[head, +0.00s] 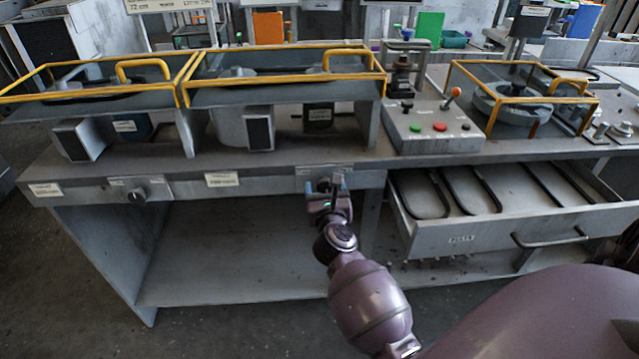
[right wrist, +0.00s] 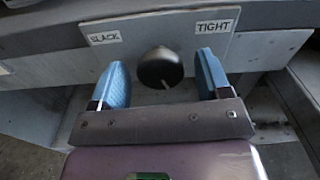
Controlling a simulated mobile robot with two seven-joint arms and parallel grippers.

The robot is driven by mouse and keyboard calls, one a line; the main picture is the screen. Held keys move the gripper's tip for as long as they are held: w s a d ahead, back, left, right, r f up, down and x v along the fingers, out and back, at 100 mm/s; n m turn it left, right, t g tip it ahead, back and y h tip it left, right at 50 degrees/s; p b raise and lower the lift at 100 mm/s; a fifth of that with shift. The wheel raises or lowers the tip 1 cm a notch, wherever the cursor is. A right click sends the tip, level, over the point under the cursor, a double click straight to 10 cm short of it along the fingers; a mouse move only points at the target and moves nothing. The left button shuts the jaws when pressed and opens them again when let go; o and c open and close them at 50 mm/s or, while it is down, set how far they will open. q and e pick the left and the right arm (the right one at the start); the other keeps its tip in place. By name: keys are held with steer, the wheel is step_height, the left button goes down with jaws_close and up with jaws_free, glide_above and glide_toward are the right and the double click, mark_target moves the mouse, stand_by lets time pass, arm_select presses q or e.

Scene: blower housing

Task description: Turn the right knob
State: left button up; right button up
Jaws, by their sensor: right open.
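My right gripper (right wrist: 160,85) is open, with one blue finger on each side of the knob and a gap to each. In the head view my right gripper (head: 327,193) is at the front rail and largely covers the knob. My left gripper is not in view.
A similar left knob (head: 137,195) sits on the same rail. An open drawer (head: 470,235) with dark belts sticks out on the right. A control box (head: 430,128) with buttons and yellow-framed guards (head: 285,75) stand on the bench. The open shelf (head: 235,260) below is empty.

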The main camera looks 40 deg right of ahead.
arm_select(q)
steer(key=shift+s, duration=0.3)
